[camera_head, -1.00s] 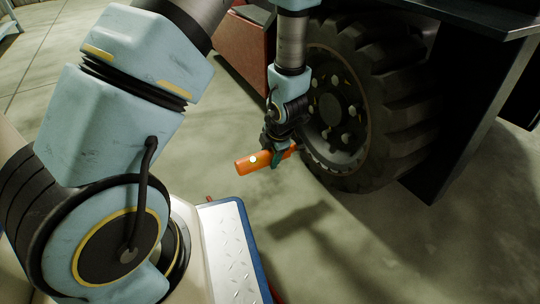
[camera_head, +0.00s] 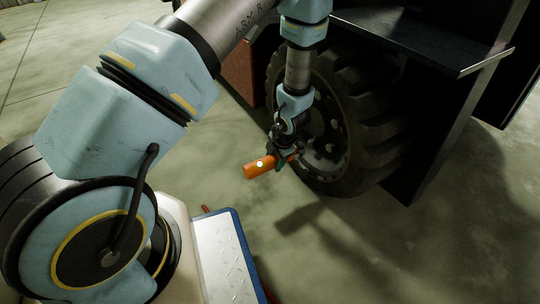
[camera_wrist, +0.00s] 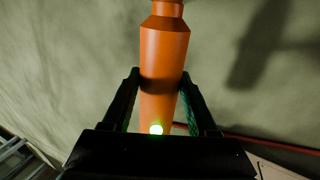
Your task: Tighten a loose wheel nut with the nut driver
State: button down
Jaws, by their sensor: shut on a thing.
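The orange nut driver (camera_head: 258,168) is in my gripper (camera_head: 282,157), roughly level, with its rear end toward the lower left in the head view. A small bright light shows on its body. In the wrist view the orange body (camera_wrist: 164,50) runs up between the two dark fingers of my gripper (camera_wrist: 160,98), which are shut on it. The driver's front end is hidden behind the gripper in the head view. The large wheel (camera_head: 345,130) stands just beyond the gripper. Its wheel nuts (camera_head: 329,148) are partly hidden by my arm, and I cannot tell which is loose.
A dark vehicle ledge (camera_head: 415,38) juts out above the wheel, and a dark panel (camera_head: 425,150) stands right of it. A red body panel (camera_head: 240,75) is left of the wheel. The concrete floor (camera_head: 350,245) in front is clear.

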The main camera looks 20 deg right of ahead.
jog(key=shift+w+d+r+p, duration=0.15)
jog(key=shift+d+p, duration=0.25)
jog(key=shift+p, duration=0.3)
jog(key=shift+w+d+r+p, duration=0.1)
jog(key=shift+d+p, duration=0.25)
jog(key=shift+p, duration=0.3)
jog(key=shift+d+f+p, duration=0.15)
jog(key=shift+d+p, duration=0.25)
jog(key=shift+p, duration=0.2)
jog(key=shift+w+d+p, duration=0.2)
jog(key=shift+d+p, duration=0.9)
jog(key=shift+p, duration=2.35)
dwell(0.8)
jog(key=shift+w+d+p, duration=0.2)
jog(key=shift+d+p, duration=0.5)
jog(key=shift+p, duration=0.55)
dwell(0.5)
